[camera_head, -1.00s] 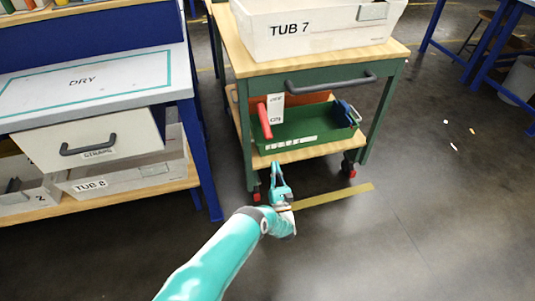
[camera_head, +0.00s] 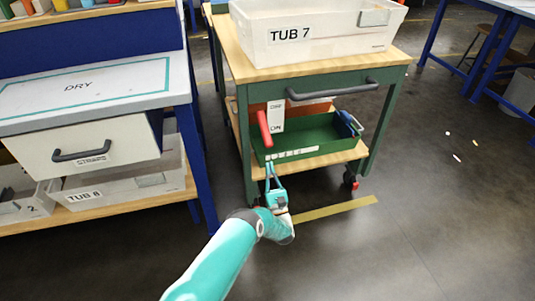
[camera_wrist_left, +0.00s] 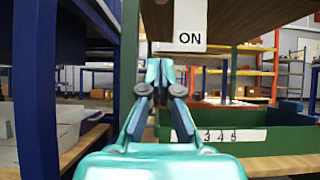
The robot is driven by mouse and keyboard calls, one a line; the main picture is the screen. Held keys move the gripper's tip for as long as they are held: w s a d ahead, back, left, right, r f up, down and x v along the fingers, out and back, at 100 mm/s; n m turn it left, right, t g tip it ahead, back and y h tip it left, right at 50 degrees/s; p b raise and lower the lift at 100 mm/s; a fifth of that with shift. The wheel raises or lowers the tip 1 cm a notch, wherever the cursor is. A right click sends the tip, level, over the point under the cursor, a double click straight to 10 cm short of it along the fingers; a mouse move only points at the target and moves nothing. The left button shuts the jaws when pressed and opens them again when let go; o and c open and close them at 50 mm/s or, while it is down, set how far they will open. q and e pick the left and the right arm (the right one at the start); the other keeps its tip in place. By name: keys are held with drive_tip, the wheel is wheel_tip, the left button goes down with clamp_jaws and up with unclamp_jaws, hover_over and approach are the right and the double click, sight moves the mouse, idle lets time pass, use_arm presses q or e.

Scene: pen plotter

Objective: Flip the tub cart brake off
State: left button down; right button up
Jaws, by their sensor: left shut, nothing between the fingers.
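The tub cart (camera_head: 317,77) is a green frame with wooden shelves. A red brake lever (camera_head: 265,128) stands upright, tilted slightly, at its front left, beside a white plate (camera_head: 277,115) with OFF above and ON below. The lever's lower end is near ON. My left gripper (camera_head: 270,167) is shut and empty, below the lever, near the lower shelf's front edge. Its fingertips (camera_wrist_left: 160,70) point forward in the wrist view. My right gripper is out of view.
A white tub (camera_head: 350,48) marked TUB 7 sits on the cart top, above a dark handle (camera_head: 332,90). A green bin (camera_head: 310,137) fills the lower shelf. A blue-legged bench (camera_head: 195,150) stands close on the left. Floor right of the cart is mostly clear.

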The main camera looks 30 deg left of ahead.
sight(267, 148)
use_arm(q)
drive_tip(key=r+b, duration=0.1)
drive_tip(key=r, duration=0.1)
drive_tip(key=w+a+r, duration=0.1)
drive_tip(key=r, duration=0.1)
drive_tip(key=w+a+r+b, duration=0.1)
drive_tip(key=r, duration=0.2)
drive_tip(key=shift+a+b, duration=0.25)
drive_tip(key=shift+b, duration=0.05)
drive_tip(key=shift+s+d+r, duration=0.1)
drive_tip(key=shift+r, duration=0.2)
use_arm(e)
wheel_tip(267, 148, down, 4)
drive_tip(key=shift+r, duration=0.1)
